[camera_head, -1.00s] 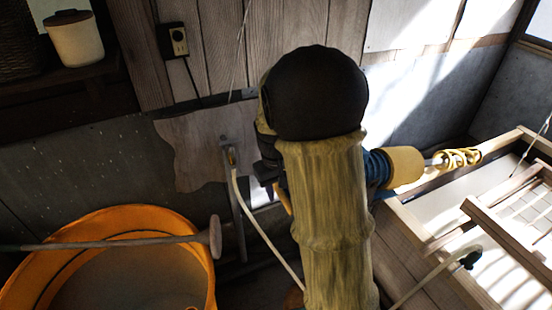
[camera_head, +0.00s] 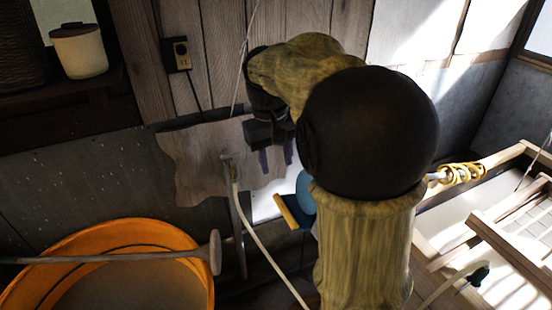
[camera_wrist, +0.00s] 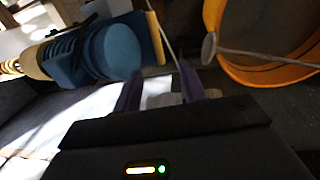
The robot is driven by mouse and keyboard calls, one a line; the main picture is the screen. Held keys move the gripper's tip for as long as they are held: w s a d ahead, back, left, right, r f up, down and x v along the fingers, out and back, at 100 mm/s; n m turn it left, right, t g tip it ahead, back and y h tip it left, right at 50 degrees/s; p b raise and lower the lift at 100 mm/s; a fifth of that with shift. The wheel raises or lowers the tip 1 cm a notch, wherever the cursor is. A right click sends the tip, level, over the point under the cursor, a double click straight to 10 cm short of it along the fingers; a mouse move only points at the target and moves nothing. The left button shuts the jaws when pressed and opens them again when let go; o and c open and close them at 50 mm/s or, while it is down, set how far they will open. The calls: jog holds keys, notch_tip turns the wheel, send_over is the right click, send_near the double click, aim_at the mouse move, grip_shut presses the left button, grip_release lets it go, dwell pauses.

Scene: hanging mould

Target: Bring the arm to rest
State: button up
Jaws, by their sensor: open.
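My arm fills the middle of the head view, with its dark round joint in front and the forearm bent over to the left. My gripper (camera_head: 276,160) hangs at the end of it, fingers pointing down, in front of the wooden wall board. In the wrist view my gripper (camera_wrist: 160,90) shows two purple fingers standing apart with nothing between them. No object is held.
An orange tub (camera_head: 130,228) with a long-handled tool (camera_head: 120,256) across it stands at lower left. A wooden frame (camera_head: 505,225) over a pale vat is at right. A lidded jar (camera_head: 78,52) sits on a shelf at upper left. An outlet (camera_head: 180,53) is on the wall.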

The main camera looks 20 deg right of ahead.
jog(key=shift+f, duration=0.1)
jog(key=s+a+f+t, duration=0.1)
jog(key=s+f, duration=0.5)
jog(key=f, duration=0.2)
jog(key=s+a+f+t+y, duration=0.1)
jog(key=s+a+f, duration=0.1)
jog(key=s+f, duration=0.4)
notch_tip(320, 180, down, 3)
jog(key=shift+a+r+m+t, duration=0.1)
jog(key=shift+a+m+t, duration=0.1)
jog(key=shift+m+t, duration=0.15)
jog(key=shift+c, duration=0.5)
jog(key=shift+w, duration=0.1)
